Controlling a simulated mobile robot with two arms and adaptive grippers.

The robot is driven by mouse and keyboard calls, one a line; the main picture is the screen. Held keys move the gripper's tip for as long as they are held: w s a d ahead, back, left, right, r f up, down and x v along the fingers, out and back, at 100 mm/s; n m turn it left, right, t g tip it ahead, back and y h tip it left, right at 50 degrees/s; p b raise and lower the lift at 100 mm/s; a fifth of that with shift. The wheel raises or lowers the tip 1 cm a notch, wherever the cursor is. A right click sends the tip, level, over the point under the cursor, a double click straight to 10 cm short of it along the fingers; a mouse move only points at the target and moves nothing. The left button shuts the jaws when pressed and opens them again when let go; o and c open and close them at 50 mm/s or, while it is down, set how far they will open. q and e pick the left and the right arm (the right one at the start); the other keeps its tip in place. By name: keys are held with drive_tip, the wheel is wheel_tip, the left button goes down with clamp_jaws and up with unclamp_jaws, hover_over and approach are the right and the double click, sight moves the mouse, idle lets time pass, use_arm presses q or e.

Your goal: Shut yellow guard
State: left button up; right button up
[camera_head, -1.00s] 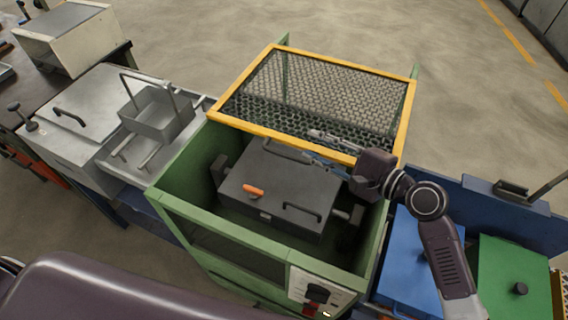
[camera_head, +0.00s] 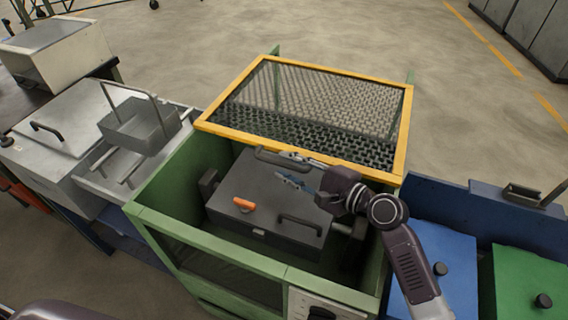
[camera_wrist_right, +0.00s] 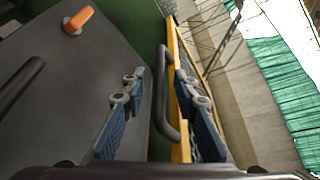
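The yellow guard (camera_head: 345,74), a mesh panel in a yellow frame, stands open at the back of the green cabinet (camera_head: 160,222). Its dark bar handle (camera_head: 268,159) is on the frame's near edge. My right gripper (camera_head: 290,168) is open at this handle. In the right wrist view the handle (camera_wrist_right: 161,105) shows between the spread fingers (camera_wrist_right: 160,82), beside the yellow frame (camera_wrist_right: 186,148); I see no grip on it. My left gripper is out of view.
Inside the cabinet is a dark box (camera_head: 265,190) with an orange knob (camera_head: 243,204) and a handle. A grey basket (camera_head: 145,128) stands on the left. Blue (camera_head: 435,275) and green (camera_head: 530,270) lids lie on the right. Open floor is behind.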

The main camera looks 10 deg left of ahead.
drive_tip(key=shift+x, duration=0.75)
clamp_jaws()
